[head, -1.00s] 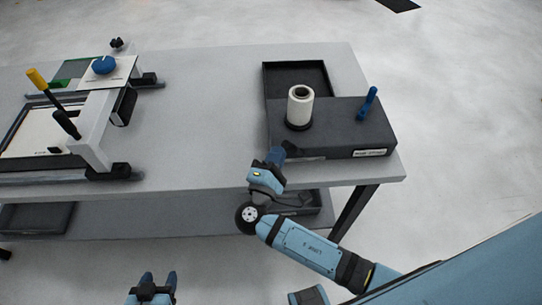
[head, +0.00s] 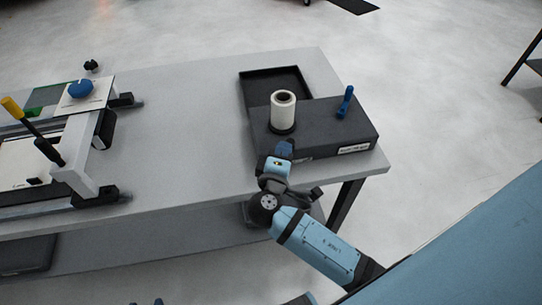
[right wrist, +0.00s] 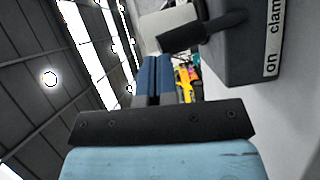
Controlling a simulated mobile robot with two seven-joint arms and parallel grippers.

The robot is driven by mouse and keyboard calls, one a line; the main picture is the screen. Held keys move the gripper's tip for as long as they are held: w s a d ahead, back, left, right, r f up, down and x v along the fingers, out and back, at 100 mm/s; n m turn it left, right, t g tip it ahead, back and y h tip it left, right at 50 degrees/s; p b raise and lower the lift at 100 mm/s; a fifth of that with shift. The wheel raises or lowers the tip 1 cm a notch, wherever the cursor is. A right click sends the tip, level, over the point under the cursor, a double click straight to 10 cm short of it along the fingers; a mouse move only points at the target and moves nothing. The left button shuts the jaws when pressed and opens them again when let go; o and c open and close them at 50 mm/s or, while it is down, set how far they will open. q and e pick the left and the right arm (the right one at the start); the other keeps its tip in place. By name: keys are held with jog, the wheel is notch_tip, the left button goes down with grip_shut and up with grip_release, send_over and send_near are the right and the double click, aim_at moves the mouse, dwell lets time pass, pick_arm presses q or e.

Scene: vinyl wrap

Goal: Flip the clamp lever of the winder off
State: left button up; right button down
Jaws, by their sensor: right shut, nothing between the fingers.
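The winder (head: 330,128) is a dark box on the right end of the table, with a white roll (head: 283,108) on a spindle and a blue upright handle (head: 345,102) on top. In the right wrist view, a black lever (right wrist: 205,34) sticks out beside the winder's label (right wrist: 273,40), which reads "on clam…". My right gripper (head: 284,148) is shut and empty at the winder's front left edge. In the wrist view its blue fingers (right wrist: 153,80) lie together just below the lever's free end; contact cannot be told. My left gripper (head: 146,302) shows only two separated tips at the bottom edge.
A dark open tray (head: 275,88) adjoins the winder's back. A shelf lies below the tabletop.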

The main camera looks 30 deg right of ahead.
pick_arm(q)
jog(key=shift+d+r+p, duration=0.1)
jog(key=shift+r+p, duration=0.35)
jog(key=shift+r, duration=0.05)
pick_arm(e)
jog(key=s+d+m+g+y, duration=0.1)
jog(key=s+d+m+y, duration=0.1)
jog(key=d+m, duration=0.4)
jog(key=shift+d+y, duration=0.65)
jog(key=shift+y, duration=0.15)
jog(key=shift+f, duration=0.15)
